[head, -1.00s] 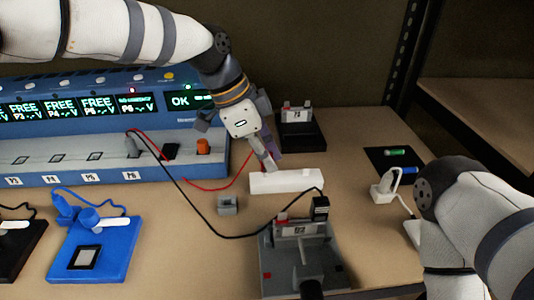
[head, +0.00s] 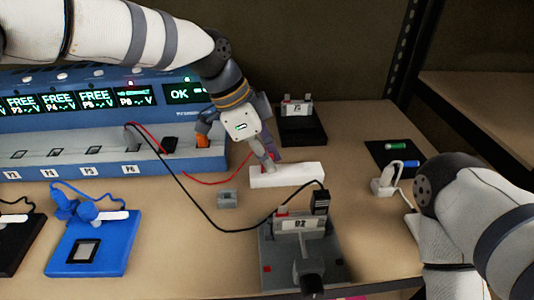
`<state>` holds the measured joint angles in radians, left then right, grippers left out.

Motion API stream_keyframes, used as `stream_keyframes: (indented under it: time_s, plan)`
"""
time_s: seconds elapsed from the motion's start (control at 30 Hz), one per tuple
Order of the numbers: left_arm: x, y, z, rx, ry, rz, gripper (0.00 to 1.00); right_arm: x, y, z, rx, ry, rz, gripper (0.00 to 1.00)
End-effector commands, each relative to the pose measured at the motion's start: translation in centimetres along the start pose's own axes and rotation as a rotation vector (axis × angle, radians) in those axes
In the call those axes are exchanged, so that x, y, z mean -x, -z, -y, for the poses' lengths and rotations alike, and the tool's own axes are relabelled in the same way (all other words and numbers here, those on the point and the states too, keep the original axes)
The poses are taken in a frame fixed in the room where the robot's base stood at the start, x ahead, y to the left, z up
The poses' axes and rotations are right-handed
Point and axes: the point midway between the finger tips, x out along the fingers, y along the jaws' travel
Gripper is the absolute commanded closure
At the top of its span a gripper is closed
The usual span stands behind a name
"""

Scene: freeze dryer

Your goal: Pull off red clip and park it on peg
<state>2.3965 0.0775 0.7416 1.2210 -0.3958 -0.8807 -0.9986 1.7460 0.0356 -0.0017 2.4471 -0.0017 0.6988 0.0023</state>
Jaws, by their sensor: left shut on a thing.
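My left gripper (head: 267,158) is shut at the back edge of a white block (head: 287,176), just above or touching it; I cannot tell which. The red lead (head: 214,181) runs from the blue instrument (head: 110,150) to this gripper. The red clip at its end is hidden by the fingers. A black lead runs to a black clip (head: 320,202) on the grey dock (head: 302,250) at front centre. A small grey notched block (head: 228,199) stands left of the white block. I cannot tell which part is the peg. My right gripper is out of view.
A black dock (head: 302,127) stands behind the white block. A blue dock (head: 92,243) lies at front left. At right are a black mat (head: 380,151) with small cells and a white plug (head: 384,182). The bench between the instrument and the grey dock is mostly clear.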

Motion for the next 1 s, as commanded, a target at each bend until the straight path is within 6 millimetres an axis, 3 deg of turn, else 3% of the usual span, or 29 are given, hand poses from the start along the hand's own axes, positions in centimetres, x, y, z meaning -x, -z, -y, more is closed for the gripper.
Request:
stream_keyframes:
  time_s: [0.17, 0.2, 0.27, 0.6, 0.67, 1.0]
  plan:
    - [-0.1, -0.1, 0.0, 0.0, -0.002, 0.001, 1.0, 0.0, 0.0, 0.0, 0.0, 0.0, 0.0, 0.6]
    - [-0.1, -0.1, 0.0, 0.0, -0.002, 0.001, 0.77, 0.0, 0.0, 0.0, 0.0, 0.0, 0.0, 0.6]
    - [-0.1, -0.1, 0.0, 0.0, -0.002, 0.001, 0.63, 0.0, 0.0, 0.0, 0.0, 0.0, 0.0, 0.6]
    - [0.4, 0.0, 0.0, 0.0, 0.001, 0.0, 0.62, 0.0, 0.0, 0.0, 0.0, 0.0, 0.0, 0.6]
    - [1.3, 0.0, 0.1, 0.001, 0.003, -0.001, 0.62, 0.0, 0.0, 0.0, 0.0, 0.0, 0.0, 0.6]
    - [9.9, 0.0, 0.0, 0.0, 0.002, 0.0, 0.62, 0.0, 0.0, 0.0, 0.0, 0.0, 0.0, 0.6]
